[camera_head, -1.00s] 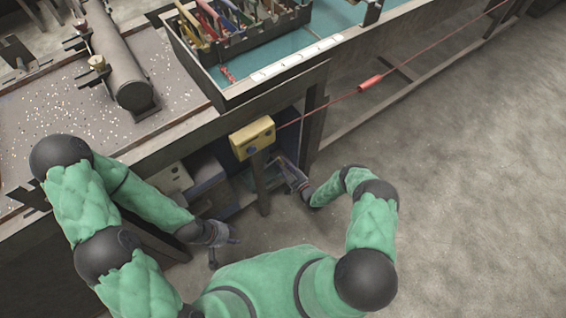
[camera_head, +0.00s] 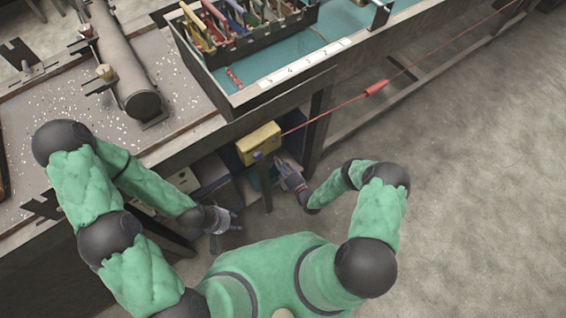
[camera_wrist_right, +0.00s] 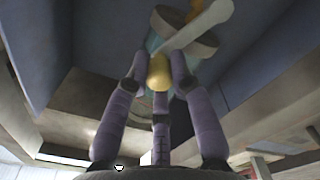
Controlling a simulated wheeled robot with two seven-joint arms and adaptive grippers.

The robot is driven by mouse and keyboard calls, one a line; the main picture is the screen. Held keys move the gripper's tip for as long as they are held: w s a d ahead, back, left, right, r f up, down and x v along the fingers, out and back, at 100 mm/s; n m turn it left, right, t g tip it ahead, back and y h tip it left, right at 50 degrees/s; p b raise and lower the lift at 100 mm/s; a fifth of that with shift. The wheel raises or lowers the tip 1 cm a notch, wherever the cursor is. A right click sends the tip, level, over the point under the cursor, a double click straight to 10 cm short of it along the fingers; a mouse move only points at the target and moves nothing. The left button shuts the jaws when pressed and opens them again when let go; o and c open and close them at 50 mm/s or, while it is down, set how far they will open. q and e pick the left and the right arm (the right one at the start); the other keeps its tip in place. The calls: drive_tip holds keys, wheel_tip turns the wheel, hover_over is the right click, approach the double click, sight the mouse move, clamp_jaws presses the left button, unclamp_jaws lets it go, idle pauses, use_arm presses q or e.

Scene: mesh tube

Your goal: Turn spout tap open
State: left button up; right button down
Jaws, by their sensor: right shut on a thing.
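My right gripper (camera_head: 279,163) reaches in under the bench beside the post below a yellow box (camera_head: 258,145). In the right wrist view my right gripper (camera_wrist_right: 158,70) has its fingers closed around a small rounded yellow knob (camera_wrist_right: 158,77). Just beyond it are a pale lever-like bar (camera_wrist_right: 200,30) and a round grey-teal body (camera_wrist_right: 183,46). I cannot tell for sure which of these parts belong to the spout tap. The head view does not show the tap clearly. My left gripper (camera_head: 226,228) hangs empty beside the bench leg with its fingers apart.
A red cord with a red grip (camera_head: 376,89) runs from the yellow box along the bench. A long dark cylinder (camera_head: 127,72) lies on the speckled bench top, and a black rack (camera_head: 245,28) of coloured tools stands on the teal surface. Open floor (camera_head: 470,200) lies at the right.

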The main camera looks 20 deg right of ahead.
drive_tip(key=shift+s+a+r+n, duration=0.1)
drive_tip(key=shift+s+a+n, duration=0.15)
drive_tip(key=shift+a+n, duration=0.6)
drive_tip(key=shift+s+a+r+n, duration=0.1)
drive_tip(key=shift+s+a+n, duration=0.25)
drive_tip(key=shift+n, duration=0.9)
drive_tip(key=shift+a, duration=0.2)
drive_tip(key=c, duration=1.1)
unclamp_jaws()
drive_tip(key=shift+o, duration=0.2)
drive_tip(key=shift+w, duration=0.1)
drive_tip(key=shift+d, duration=0.1)
drive_tip(key=shift+s+d, duration=0.15)
drive_tip(key=shift+s, duration=0.2)
drive_tip(key=v, duration=1.1)
drive_tip(key=shift+s+r, duration=0.1)
drive_tip(key=shift+s, duration=0.05)
